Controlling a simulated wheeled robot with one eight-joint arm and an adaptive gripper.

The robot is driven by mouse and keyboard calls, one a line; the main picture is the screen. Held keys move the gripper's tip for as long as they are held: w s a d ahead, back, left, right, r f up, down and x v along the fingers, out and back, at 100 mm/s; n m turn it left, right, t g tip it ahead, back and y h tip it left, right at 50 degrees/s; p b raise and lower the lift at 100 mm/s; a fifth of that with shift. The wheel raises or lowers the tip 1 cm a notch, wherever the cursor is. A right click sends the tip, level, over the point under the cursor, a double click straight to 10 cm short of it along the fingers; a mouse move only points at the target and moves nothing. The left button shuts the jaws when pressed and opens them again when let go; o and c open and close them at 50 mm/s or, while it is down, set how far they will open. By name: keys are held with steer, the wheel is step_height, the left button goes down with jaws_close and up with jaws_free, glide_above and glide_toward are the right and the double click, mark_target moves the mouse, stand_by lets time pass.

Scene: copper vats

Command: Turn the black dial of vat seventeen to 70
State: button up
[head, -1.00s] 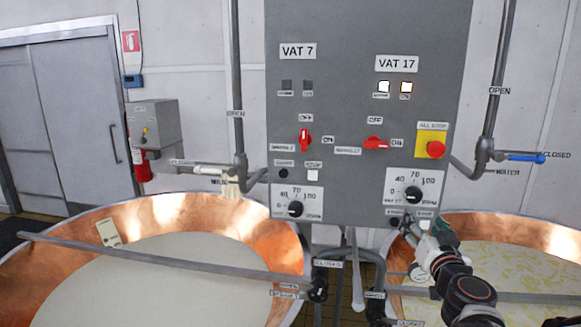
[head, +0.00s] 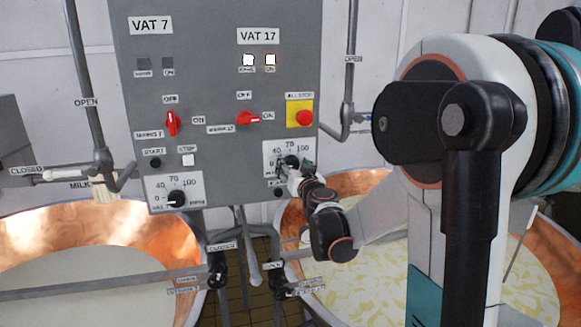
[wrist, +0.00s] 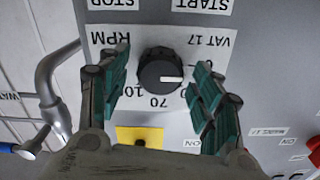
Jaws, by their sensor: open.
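The black dial of vat 17 (head: 291,161) sits on its white scale plate (head: 270,158) at the lower right of the grey panel. In the wrist view, upside down, the dial (wrist: 160,66) is near the middle, and its white mark points right, away from the 70 below it. My gripper (wrist: 161,74) is open, with one teal finger on each side of the dial. Gaps show between the fingers and the dial. The right finger hides part of the scale. In the head view my gripper (head: 285,171) is at the dial's lower edge and partly covers the plate.
The vat 7 dial (head: 175,197) is at the panel's lower left. A red all-stop button (head: 304,118) on yellow is above the vat 17 dial. My arm covers the right side.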

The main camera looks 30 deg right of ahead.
steer(key=shift+w+d, duration=0.15)
steer(key=shift+w, duration=0.25)
steer(key=c, duration=1.1)
steer(key=shift+o, duration=0.2)
